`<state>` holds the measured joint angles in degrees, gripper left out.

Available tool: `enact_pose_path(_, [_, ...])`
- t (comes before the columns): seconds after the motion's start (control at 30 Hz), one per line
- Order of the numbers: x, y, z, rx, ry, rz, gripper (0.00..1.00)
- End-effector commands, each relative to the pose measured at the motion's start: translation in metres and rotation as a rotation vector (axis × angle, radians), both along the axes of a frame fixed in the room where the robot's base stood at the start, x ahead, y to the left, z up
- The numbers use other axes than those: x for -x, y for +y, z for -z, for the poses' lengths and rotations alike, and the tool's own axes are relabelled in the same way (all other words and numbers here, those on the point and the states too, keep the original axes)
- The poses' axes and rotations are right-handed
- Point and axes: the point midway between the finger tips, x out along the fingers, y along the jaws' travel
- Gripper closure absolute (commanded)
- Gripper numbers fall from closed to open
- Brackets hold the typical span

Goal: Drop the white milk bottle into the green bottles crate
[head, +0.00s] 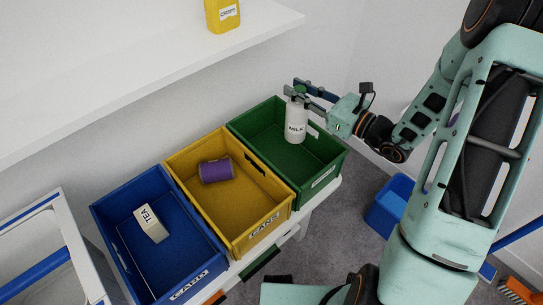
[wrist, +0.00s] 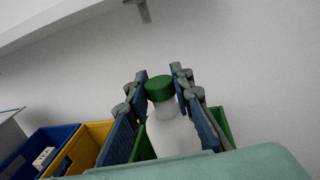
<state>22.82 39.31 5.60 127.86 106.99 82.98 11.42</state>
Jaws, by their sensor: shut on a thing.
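The crate's inside looks otherwise empty. Its green walls (wrist: 222,122) also show behind the fingers in the wrist view.
Left of the green crate stand a yellow CANS crate (head: 262,229) with a purple can (head: 216,170) and a blue CARD crate (head: 205,283) with a TEA box (head: 150,218). A white shelf (head: 130,75) with a yellow CRISPS pack (head: 222,15) is above. A blue bin (head: 392,202) stands on the floor.

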Motion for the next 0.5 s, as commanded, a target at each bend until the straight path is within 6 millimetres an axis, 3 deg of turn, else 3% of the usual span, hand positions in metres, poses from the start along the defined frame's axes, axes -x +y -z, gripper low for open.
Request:
enact_pose_path(0.33, [-0.001, 0.006, 0.016, 0.005, 0.001, -0.022, 1.00])
enact_pose_path(0.5, [-0.001, 0.006, 0.034, 0.005, 0.001, -0.021, 1.00])
